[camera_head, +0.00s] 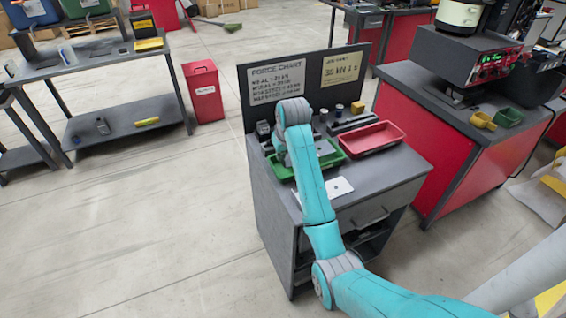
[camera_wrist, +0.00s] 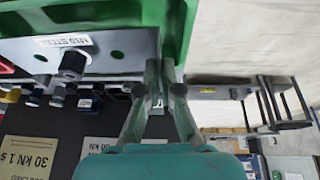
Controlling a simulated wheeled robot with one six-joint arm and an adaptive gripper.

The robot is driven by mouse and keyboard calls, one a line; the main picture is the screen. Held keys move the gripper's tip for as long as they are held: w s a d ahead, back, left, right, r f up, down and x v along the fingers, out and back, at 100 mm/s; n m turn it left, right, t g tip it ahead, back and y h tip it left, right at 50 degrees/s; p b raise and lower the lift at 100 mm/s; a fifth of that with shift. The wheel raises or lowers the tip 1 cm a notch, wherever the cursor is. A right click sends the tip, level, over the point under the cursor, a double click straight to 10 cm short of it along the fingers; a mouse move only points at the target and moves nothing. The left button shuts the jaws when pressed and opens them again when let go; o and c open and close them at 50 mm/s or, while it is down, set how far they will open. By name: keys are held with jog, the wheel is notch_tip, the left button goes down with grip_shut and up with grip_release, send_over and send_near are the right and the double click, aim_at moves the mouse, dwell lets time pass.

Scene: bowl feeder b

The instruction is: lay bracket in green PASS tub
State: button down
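The bracket (camera_wrist: 112,62) is a grey plate with dark holes, a black knob and a white label reading roughly "M10 STEEL", at the upper left of the wrist view. My gripper (camera_wrist: 160,68) has its fingertips close together at the bracket's right edge and looks shut on it. The green tub (camera_wrist: 178,22) is behind the bracket in the wrist view. In the head view, the green tub (camera_head: 333,158) lies on the grey bench, partly hidden by my arm. A small grey shape, likely the bracket (camera_head: 325,147), shows over the tub. My fingertips are hidden there.
A red tub (camera_head: 372,138) is right of the green tub. A white sheet (camera_head: 338,188) lies in front. Small blocks and cylinders stand behind the tubs, before the upright chart board (camera_head: 309,80). A red cabinet (camera_head: 448,140) is at right; open floor is at left.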

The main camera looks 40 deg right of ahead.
aim_at(282, 162)
jog(key=shift+f, duration=2)
jog(key=shift+f, duration=0.25)
jog(key=shift+f, duration=0.35)
jog(key=c, duration=1.6)
grip_release()
jog(key=shift+f, duration=0.1)
